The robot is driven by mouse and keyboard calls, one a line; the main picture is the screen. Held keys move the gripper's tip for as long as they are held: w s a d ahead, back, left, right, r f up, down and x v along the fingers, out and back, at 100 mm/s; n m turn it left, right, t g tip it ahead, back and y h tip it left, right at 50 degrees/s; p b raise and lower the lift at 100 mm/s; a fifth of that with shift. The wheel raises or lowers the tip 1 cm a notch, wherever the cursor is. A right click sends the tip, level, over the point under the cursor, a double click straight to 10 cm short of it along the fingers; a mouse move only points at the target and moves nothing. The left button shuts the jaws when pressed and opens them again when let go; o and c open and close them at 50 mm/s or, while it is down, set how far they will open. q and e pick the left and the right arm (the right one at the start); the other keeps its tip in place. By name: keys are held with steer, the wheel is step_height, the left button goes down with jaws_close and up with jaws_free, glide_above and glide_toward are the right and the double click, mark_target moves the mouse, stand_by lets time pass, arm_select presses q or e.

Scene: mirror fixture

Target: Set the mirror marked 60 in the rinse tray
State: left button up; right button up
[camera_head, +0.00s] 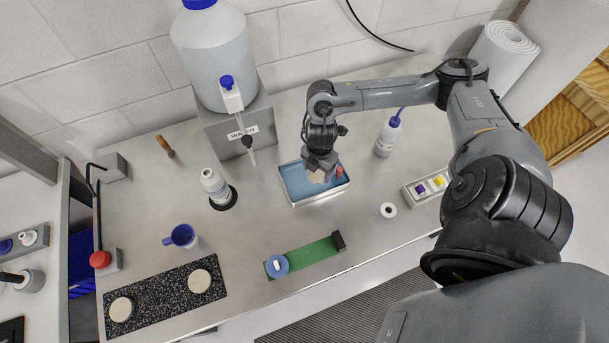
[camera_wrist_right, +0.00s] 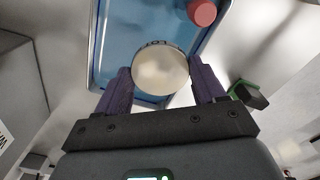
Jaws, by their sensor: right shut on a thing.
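The rinse tray (camera_head: 299,204), a pale-rimmed tray with a blue inside, stands mid-bench in front of the water container. My right gripper (camera_head: 320,174) is over the tray. In the right wrist view the gripper (camera_wrist_right: 162,78) is shut on a round, pale mirror (camera_wrist_right: 160,66), one finger on each side. Dark marks show on the mirror's rim, but I cannot read them for sure. The tray's blue floor (camera_wrist_right: 125,35) shows behind the mirror; I cannot tell whether the mirror touches it. My left gripper is not in view.
A red item (camera_head: 339,171) is at the tray's right corner. A wash bottle (camera_head: 387,136) stands right, a white bottle (camera_head: 214,186) left. The water container (camera_head: 215,55) is behind. Pale discs (camera_head: 200,281) lie on a speckled slab (camera_head: 160,297). A green strip (camera_head: 310,254) lies in front.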

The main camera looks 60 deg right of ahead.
glide_above(304, 181)
step_height(304, 181, down, 2)
steer(key=shift+f, duration=0.25)
step_height(304, 181, down, 3)
steer(key=shift+f, duration=0.5)
steer(key=o, duration=1.1)
steer(key=shift+f, duration=0.1)
steer(key=shift+o, duration=0.2)
